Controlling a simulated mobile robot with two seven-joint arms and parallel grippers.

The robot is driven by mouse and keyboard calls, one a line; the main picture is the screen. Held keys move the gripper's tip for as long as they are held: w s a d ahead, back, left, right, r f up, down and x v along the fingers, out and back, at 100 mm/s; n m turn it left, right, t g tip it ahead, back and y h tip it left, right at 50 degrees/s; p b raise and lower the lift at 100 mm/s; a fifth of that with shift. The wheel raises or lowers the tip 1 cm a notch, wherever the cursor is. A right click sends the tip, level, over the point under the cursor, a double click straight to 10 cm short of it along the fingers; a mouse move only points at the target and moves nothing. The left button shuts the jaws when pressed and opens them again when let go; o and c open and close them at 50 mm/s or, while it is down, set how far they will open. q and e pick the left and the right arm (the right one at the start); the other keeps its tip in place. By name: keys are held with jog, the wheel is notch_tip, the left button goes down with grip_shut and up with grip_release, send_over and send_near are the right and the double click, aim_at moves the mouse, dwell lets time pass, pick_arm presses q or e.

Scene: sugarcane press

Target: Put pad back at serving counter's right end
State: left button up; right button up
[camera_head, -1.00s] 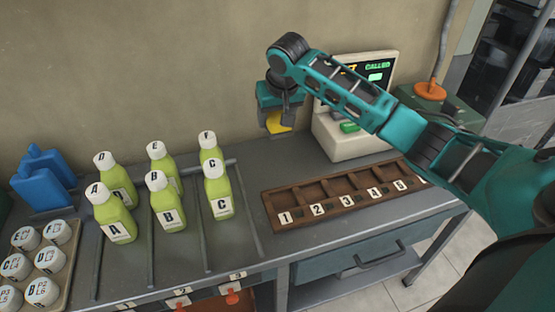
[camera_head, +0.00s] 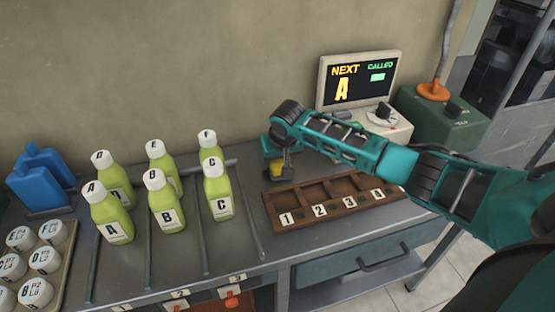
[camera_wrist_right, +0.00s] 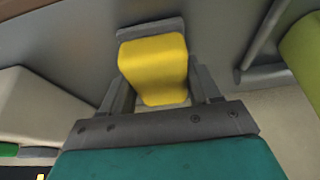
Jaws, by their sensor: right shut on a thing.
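My right gripper (camera_head: 277,172) points down over the back of the grey counter (camera_head: 240,262), just behind the left end of the wooden tray. It is shut on a yellow pad (camera_head: 275,169), which shows as a small yellow patch beside the fingers. In the right wrist view the yellow pad (camera_wrist_right: 154,68) sits between the two grey fingers, with the grey counter beyond it. I cannot tell whether the pad touches the counter. The counter's right end is partly hidden behind my right arm. My left gripper is not in view.
The wooden tray (camera_head: 277,226) has numbered slots. Several green bottles (camera_head: 164,207) stand at left, beside white-lidded cups (camera_head: 36,292) and blue packs (camera_head: 42,178). A display (camera_head: 357,80) reads "NEXT A".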

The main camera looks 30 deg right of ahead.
jog(key=o, duration=0.6)
jog(key=shift+f, duration=0.1)
jog(key=shift+c, duration=0.2)
jog(key=o, duration=0.5)
jog(key=shift+c, duration=0.2)
